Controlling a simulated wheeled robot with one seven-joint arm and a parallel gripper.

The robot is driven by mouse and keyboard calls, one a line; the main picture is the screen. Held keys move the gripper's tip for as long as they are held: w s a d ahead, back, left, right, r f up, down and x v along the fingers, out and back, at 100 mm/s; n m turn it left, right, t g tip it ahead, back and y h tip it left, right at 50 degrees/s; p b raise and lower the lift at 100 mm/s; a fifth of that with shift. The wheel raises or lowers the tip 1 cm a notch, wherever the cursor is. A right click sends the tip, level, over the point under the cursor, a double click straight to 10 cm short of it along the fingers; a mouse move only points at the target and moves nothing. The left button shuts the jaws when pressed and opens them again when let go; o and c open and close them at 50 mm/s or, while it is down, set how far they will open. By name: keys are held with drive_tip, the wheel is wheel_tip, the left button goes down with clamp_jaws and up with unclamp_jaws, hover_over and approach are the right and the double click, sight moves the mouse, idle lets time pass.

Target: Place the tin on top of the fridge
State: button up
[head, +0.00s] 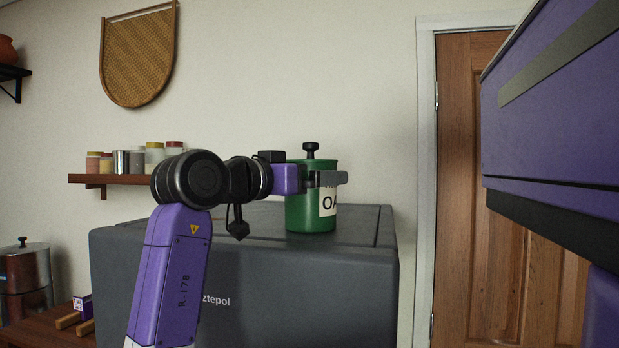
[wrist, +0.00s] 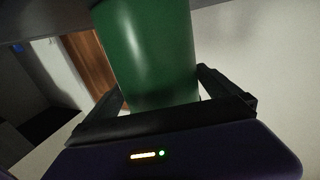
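The green tin (head: 310,212) has a dark knob on its lid and a pale label with dark letters, partly cut off from view. It is upright over the top of the dark grey fridge (head: 240,285); I cannot tell if its base touches the surface. My gripper (head: 325,178) reaches in from the left and has its fingers around the upper part of the tin. In the wrist view the tin (wrist: 155,50) sits between my two fingers (wrist: 160,95), which appear to touch its sides.
A small wall shelf (head: 125,180) with several jars is behind on the left. A wooden door (head: 465,190) stands behind on the right. A steel pot (head: 25,275) is on a wooden surface at lower left. The fridge top around the tin looks clear.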

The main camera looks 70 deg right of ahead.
drive_tip(key=shift+r, duration=0.15)
drive_tip(key=b+v, duration=0.3)
drive_tip(key=v, duration=0.8)
drive_tip(key=shift+w+a, duration=0.1)
drive_tip(key=shift+a, duration=0.35)
